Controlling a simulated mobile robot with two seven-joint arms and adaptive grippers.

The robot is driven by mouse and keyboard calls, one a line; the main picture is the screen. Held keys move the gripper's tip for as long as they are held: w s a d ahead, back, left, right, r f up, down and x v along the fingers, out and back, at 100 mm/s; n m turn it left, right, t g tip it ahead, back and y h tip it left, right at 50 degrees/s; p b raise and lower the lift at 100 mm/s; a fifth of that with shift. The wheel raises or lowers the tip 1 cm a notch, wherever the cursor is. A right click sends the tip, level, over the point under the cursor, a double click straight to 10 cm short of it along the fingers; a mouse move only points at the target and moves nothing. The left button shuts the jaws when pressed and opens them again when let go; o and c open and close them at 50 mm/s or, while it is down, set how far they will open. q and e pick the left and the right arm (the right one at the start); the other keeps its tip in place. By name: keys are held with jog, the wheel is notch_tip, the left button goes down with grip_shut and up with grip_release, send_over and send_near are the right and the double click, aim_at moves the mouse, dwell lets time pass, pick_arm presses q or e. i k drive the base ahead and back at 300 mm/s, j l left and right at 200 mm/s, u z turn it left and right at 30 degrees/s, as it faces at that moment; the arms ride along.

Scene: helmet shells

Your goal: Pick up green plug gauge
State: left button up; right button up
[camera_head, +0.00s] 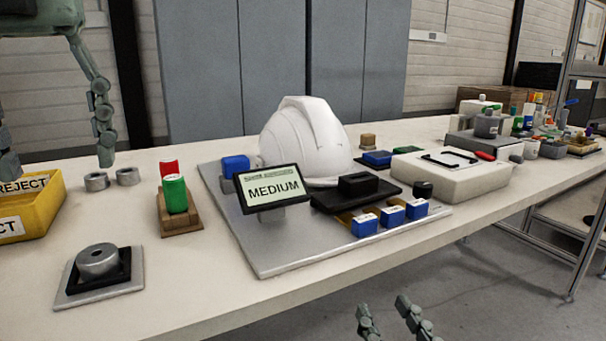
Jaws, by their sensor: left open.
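The green plug gauge (176,194) stands upright on a small wooden stand (182,222), left of centre on the table. A red piece (169,167) stands right behind it on the same stand. My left gripper (57,160) is open and empty at the upper left, with its fingers spread and pointing down near the yellow bin. It is to the left of the green plug gauge and apart from it. My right gripper (383,304) shows only in part at the bottom edge, below the table's front edge. Its two fingers are apart with nothing seen between them.
A yellow reject bin (38,211) and two metal rings (112,180) are at the left. A metal part on a black base (98,262) sits in front. Bare table surrounds the wooden stand.

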aim_at(176, 202)
jog(key=k+l, duration=0.2)
jog(key=k, duration=0.25)
jog(key=k+l, duration=0.25)
jog(key=k, duration=0.2)
